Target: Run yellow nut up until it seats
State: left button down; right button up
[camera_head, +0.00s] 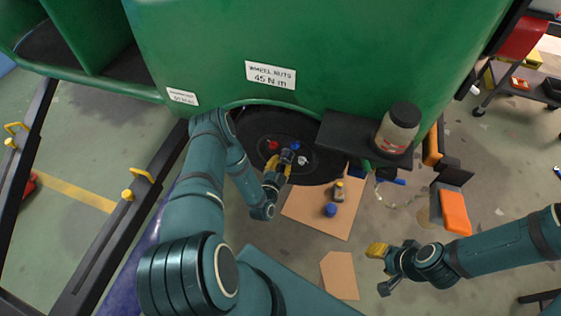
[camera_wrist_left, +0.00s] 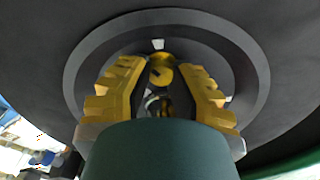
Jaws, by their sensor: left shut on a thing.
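My left gripper (camera_head: 278,166) is at the dark wheel (camera_head: 316,174) under the green body. In the left wrist view my left gripper (camera_wrist_left: 162,78) has its yellow fingers on both sides of the yellow nut (camera_wrist_left: 161,70), shut on it, facing the wheel hub. The nut is hidden behind the fingers in the head view, and its seating depth cannot be told. A red nut (camera_head: 272,145) and a blue nut (camera_head: 295,146) show on the wheel. My right gripper (camera_head: 378,251) is away at the lower right, over the floor; its opening is unclear.
A cardboard sheet (camera_head: 305,208) below the wheel bears a small dark bottle-like item (camera_head: 338,191) and a blue round piece (camera_head: 330,210). A jar (camera_head: 397,130) stands on a black shelf (camera_head: 345,134). An orange block (camera_head: 454,212) is at the right. Floor between is open.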

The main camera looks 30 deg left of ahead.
pick_arm(q)
jog(key=shift+r+m, duration=0.1)
jog(key=shift+m, duration=0.3)
jog(key=c, duration=1.1)
grip_release()
jog(key=v, duration=1.2)
